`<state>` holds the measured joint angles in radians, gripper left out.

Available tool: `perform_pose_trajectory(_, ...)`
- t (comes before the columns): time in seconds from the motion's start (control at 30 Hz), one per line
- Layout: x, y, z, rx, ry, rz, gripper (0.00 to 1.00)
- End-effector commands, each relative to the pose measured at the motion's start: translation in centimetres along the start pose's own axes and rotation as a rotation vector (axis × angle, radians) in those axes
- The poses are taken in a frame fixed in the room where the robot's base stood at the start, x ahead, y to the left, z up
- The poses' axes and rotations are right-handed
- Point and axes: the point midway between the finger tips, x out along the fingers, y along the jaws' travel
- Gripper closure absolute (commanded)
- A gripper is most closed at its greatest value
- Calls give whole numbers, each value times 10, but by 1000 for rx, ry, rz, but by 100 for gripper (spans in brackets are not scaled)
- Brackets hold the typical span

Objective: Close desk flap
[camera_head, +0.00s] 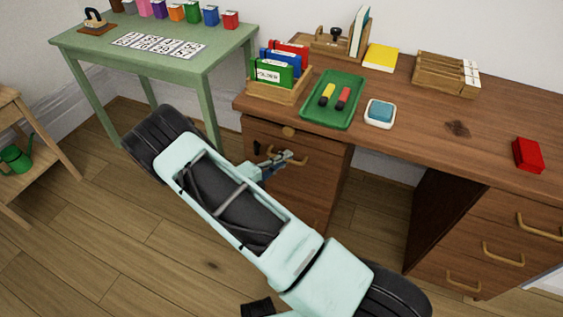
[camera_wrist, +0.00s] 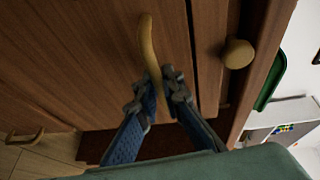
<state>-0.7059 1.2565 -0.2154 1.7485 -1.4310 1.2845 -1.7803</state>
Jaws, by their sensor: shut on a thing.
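The wooden desk (camera_head: 400,130) has a left pedestal whose brown front panel, apparently the flap (camera_head: 300,190), bears a curved tan handle (camera_head: 304,160). In the wrist view the flap (camera_wrist: 90,50) fills the upper left, and the handle (camera_wrist: 147,42) runs down between my fingers. My gripper (camera_head: 284,158) is at this front, below a round knob (camera_head: 288,131). In the wrist view my gripper (camera_wrist: 160,90) has its blue-grey fingers on either side of the handle's lower end, shut on it. My arm hides part of the flap, and I cannot tell how far open it stands.
A green tray (camera_head: 313,112) with two small items, a folder rack (camera_head: 290,94) and a blue-topped dish (camera_head: 380,115) stand on the desk above. A green table (camera_head: 215,60) stands to the left. Open knee space lies right of the pedestal; wooden floor (camera_head: 110,240) is clear at left.

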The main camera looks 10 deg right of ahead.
Motion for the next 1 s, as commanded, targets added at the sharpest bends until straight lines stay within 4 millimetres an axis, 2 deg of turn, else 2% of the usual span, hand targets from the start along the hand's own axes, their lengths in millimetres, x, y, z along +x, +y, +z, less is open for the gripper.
perform_pose_trajectory(0.17, 3, -3, 2, 2, -3, -7, 100)
perform_pose_trajectory(0.2, 3, -3, 2, 2, -4, -7, 88)
perform_pose_trajectory(0.33, 2, -2, 2, 2, -3, -6, 74)
perform_pose_trajectory(0.67, -1, -2, 2, 2, -3, -5, 74)
perform_pose_trajectory(0.77, -12, -2, 2, 2, -4, -6, 74)
perform_pose_trajectory(1.0, -62, -2, 2, 1, -7, -4, 74)
